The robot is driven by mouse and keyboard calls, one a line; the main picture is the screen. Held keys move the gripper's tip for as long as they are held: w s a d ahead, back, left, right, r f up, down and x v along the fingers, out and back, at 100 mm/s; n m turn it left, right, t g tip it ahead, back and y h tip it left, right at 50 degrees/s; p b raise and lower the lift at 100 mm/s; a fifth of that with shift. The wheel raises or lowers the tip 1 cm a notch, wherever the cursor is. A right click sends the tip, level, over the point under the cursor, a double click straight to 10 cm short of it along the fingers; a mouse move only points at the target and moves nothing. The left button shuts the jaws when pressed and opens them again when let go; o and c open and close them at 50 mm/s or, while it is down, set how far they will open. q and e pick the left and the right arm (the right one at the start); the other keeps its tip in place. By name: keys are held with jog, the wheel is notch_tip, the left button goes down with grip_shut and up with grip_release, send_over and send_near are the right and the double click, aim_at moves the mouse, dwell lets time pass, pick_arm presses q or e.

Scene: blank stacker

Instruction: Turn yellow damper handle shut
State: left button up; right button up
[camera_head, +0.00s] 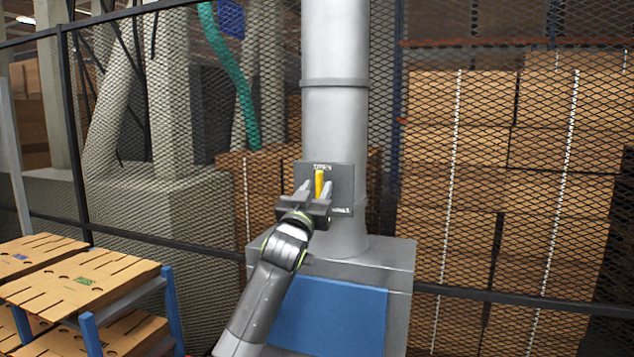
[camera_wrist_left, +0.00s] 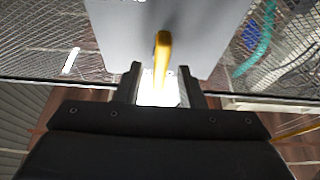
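The yellow damper handle (camera_head: 319,184) stands upright on a dark grey plate (camera_head: 343,179) on the metal duct, pointing up toward the plate's "OPEN" label. A second label at the plate's lower right is partly hidden. My left gripper (camera_head: 316,189) is in front of the plate with its fingers apart. In the left wrist view the yellow handle (camera_wrist_left: 162,55) shows between and just beyond the fingertips of my left gripper (camera_wrist_left: 160,78), with a gap on each side. I cannot tell how deep the handle lies between the fingers. My right gripper is out of view.
The round duct (camera_head: 336,60) rises from a grey metal base (camera_head: 400,260) with a blue front panel (camera_head: 335,318). Wire mesh fencing (camera_head: 460,150) stands behind, with stacked boxes beyond. A blue rack with cardboard blanks (camera_head: 85,280) stands at the lower left.

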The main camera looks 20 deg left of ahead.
pick_arm(q)
jog(key=shift+w+r, duration=0.2)
jog(key=shift+w, duration=0.15)
grip_shut()
